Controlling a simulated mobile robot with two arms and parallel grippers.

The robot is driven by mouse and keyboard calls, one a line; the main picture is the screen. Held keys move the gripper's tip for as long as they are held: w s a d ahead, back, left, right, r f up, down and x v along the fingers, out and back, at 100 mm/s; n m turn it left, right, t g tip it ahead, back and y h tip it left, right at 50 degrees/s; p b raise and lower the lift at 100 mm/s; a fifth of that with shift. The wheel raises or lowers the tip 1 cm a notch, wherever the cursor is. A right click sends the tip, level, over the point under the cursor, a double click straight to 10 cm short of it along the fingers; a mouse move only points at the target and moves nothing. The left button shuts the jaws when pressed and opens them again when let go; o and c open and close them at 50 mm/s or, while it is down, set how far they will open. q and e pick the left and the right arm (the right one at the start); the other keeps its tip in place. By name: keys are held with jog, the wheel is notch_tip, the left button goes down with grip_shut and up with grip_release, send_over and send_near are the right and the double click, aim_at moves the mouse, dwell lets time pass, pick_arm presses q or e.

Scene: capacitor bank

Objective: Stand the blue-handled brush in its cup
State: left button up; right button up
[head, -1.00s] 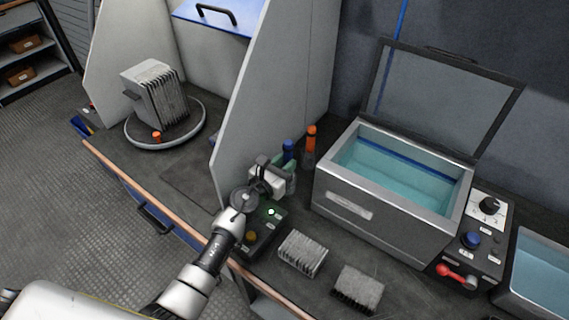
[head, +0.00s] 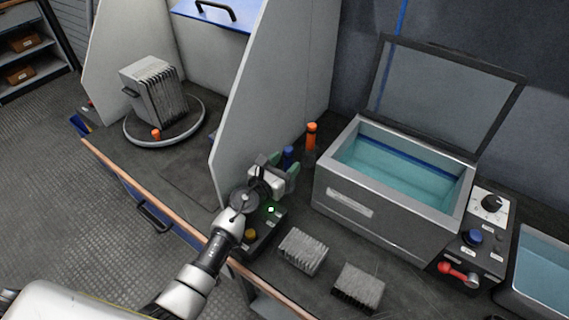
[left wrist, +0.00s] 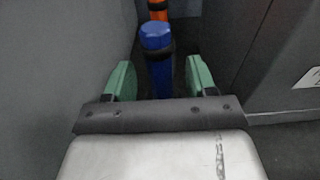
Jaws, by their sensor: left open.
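The blue-handled brush (head: 288,155) shows only by its blue handle, beside the grey partition. In the left wrist view the blue handle (left wrist: 157,62) stands roughly upright between my two green fingertips, with a gap on each side. My left gripper (head: 285,165) is open around the handle; its spread fingers also show in the left wrist view (left wrist: 160,79). The lower part of the brush and any cup under it are hidden by the gripper, so I cannot tell how it is seated. My right gripper is not in view.
An orange-handled brush (head: 311,136) stands just behind. The metal bath (head: 345,203) with raised lid is close on the right, the partition (head: 265,100) on the left. A dark control box (head: 262,235) and two finned blocks (head: 303,250) lie in front.

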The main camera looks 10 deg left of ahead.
pick_arm(q)
jog(key=v, duration=1)
jog(key=shift+s+a+p, duration=0.15)
jog(key=shift+s+p, duration=0.15)
jog(key=shift+s, duration=0.05)
jog(key=shift+s, duration=0.1)
dwell(0.4)
